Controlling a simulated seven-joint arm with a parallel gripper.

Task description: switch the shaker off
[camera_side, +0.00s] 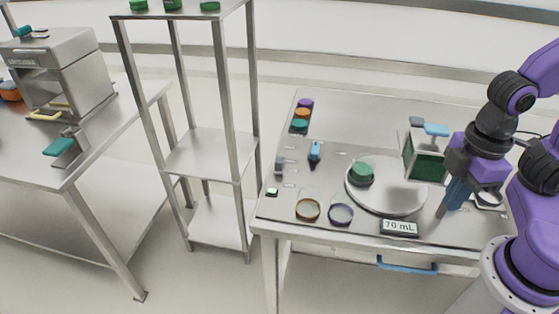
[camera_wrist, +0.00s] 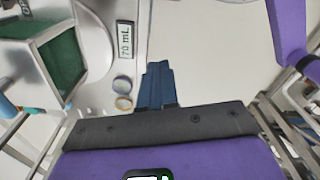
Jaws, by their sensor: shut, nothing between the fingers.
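No part is clearly labelled as the shaker. A round pale platform (camera_side: 400,200) on the right-hand table carries a green round piece (camera_side: 361,174) at its left. Left of it, a small blue-topped switch-like part (camera_side: 315,151) stands on the table; I cannot tell its setting. A small green-lit piece (camera_side: 272,192) is at the table's left edge. My gripper (camera_side: 442,213) points down near the platform's right front edge, with blue fingers shut and empty. In the wrist view my gripper (camera_wrist: 157,66) also shows its fingers together.
A "70 mL" display (camera_side: 399,228) and two rings (camera_side: 307,209) (camera_side: 341,214) lie at the front. Purple, orange and teal round pieces (camera_side: 301,114) line the back left.

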